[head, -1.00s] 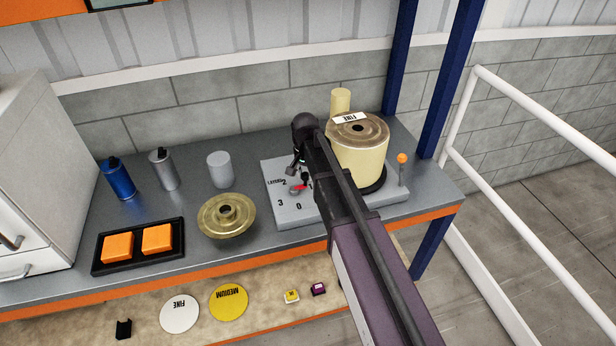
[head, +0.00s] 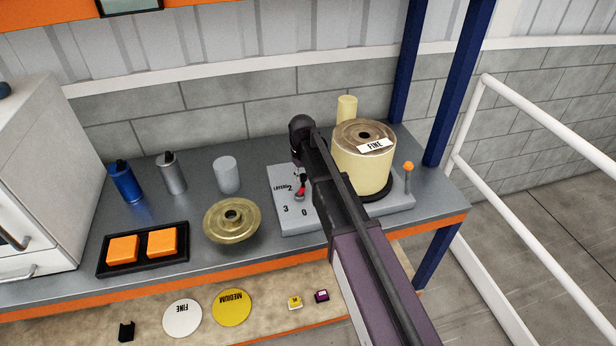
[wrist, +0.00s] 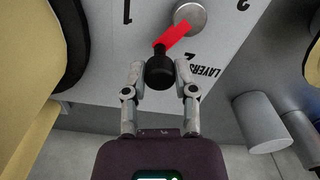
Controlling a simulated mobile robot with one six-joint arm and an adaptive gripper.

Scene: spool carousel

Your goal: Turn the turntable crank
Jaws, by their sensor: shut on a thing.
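A grey base plate (head: 290,226) carries a dial marked LAYERS with numbers. The crank is a red arm (wrist: 172,36) with a black knob (wrist: 159,72), on a silver hub (wrist: 189,17). In the wrist view the knob is by the number 2. My gripper (wrist: 160,74) is shut on the knob, one finger on each side. In the head view my arm hides most of the gripper, and the red arm (head: 301,187) shows beside it.
An orange-tipped lever (head: 409,168) stands right of the spool. A brass flanged disc (head: 232,220), a grey cylinder (head: 226,174), blue and silver cans and a black tray (head: 190,252) with orange blocks are left. Blue posts (head: 450,80) rise behind at right.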

